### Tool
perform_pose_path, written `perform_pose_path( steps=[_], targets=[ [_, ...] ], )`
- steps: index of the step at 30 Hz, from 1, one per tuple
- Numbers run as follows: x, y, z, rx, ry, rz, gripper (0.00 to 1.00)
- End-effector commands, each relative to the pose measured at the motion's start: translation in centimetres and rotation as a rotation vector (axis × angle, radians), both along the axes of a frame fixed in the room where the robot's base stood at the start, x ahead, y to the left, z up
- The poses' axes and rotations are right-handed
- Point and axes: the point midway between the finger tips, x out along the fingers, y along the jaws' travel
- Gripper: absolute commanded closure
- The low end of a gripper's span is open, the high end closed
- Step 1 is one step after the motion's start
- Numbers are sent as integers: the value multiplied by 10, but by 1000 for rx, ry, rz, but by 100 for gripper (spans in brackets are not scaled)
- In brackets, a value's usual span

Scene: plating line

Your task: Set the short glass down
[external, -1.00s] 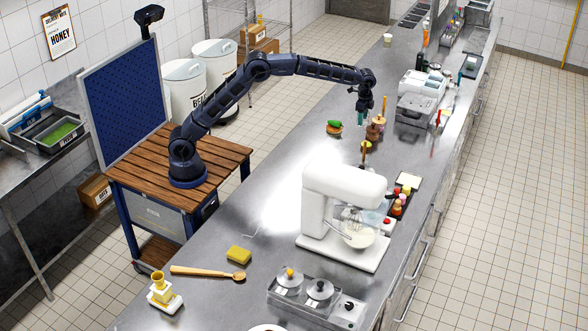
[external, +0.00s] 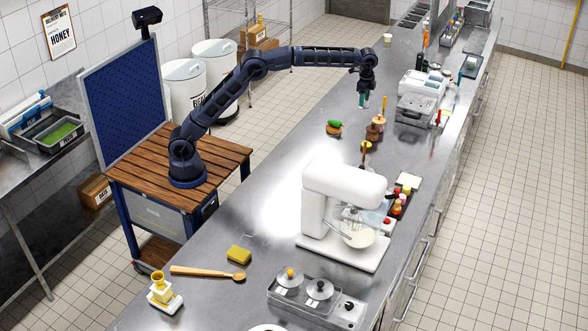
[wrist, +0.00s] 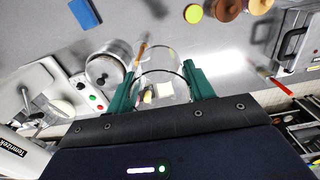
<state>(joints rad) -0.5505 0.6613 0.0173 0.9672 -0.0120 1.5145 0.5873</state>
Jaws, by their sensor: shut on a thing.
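My gripper (external: 363,101) hangs from the outstretched arm above the far part of the steel counter, to the left of the grey machine. In the wrist view its green fingers (wrist: 163,78) are shut on the short glass (wrist: 160,62), one on either side. The glass is clear, and its round rim shows between the fingers. Things behind show through it. In the external view the glass is too small to make out. The gap between the glass and the counter cannot be judged exactly.
On the steel counter (external: 305,130), brown jars with upright sticks (external: 374,130) stand just right of and nearer than my gripper. A green-topped item (external: 334,127) lies to the left. The grey machine (external: 417,98) stands right; a white mixer (external: 340,190) stands nearer. Bare counter lies left of my gripper.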

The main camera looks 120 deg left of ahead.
Motion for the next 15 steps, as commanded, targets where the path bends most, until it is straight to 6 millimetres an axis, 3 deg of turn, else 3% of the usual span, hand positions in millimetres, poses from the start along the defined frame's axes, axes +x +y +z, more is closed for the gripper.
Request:
perform_pose_path(
  steps=[11,15],
  targets=[
    [14,-69,7,-2,-3,-76,74],
    [20,-112,9,-3,-4,-125,74]
  ],
)
